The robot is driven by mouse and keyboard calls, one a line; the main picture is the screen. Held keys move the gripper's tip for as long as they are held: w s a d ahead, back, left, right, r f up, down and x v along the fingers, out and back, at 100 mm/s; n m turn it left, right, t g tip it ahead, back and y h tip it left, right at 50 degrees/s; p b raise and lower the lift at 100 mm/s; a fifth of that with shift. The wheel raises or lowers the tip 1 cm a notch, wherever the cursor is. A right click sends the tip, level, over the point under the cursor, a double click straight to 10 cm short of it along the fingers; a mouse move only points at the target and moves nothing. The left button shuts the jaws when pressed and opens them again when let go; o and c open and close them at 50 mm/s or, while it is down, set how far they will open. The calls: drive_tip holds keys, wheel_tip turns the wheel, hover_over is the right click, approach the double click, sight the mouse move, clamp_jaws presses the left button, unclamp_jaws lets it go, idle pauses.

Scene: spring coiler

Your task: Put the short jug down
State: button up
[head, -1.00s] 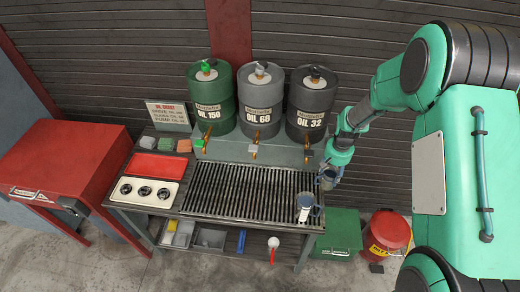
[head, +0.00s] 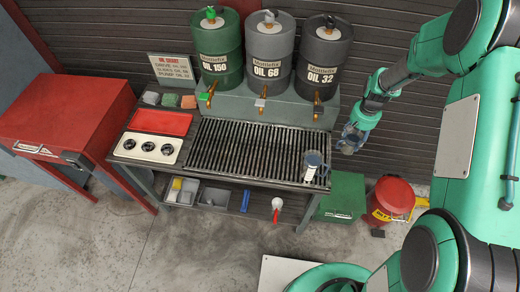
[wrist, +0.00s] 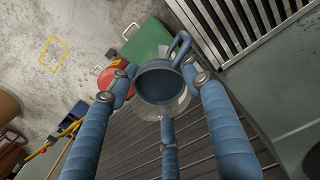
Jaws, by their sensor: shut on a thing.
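My gripper (head: 352,138) has blue fingers and is shut on the short jug. In the wrist view the short jug (wrist: 162,88) has a round blue-grey rim, clear sides and a blue-grey handle. The fingers surround it, and its inside looks empty. In the head view the gripper and jug are in the air, right of the bench's right end, and the jug is mostly hidden by the fingers. Another, taller-looking jug (head: 313,168) stands upright on the right end of the slatted grate (head: 250,150), apart from my gripper.
Three oil drums (head: 267,60) with taps stand behind the grate. A red tray (head: 161,123) and a panel with round holes (head: 148,148) lie at the left. A green box (head: 342,197) and a red can (head: 390,199) stand on the floor at the right. Much of the grate is clear.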

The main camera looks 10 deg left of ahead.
drive_tip(key=w+a+r+p, duration=0.1)
drive_tip(key=a+r+p, duration=0.3)
drive_tip(key=r, duration=0.8)
drive_tip(key=a+r+p, duration=0.3)
drive_tip(key=r+p, duration=0.1)
drive_tip(key=r, duration=0.8)
drive_tip(key=s+a+r+p, duration=0.4)
drive_tip(key=s+a+r, duration=0.1)
drive_tip(key=a+r, duration=0.5)
drive_tip(key=s+a+f+m+b, duration=0.1)
drive_tip(key=a+f+b, duration=0.4)
drive_tip(key=f, duration=0.7)
drive_tip(key=s+a+f+m+b, duration=0.2)
drive_tip(key=a+f+b, duration=0.3)
drive_tip(key=f, duration=0.7)
drive_tip(key=shift+s+m, duration=0.3)
drive_tip(key=shift+s, duration=0.15)
drive_tip(key=shift+f, duration=0.15)
wheel_tip(320, 180, down, 6)
drive_tip(key=shift+b, duration=0.3)
drive_tip(key=shift+f, duration=0.15)
drive_tip(key=shift+f, duration=1.8)
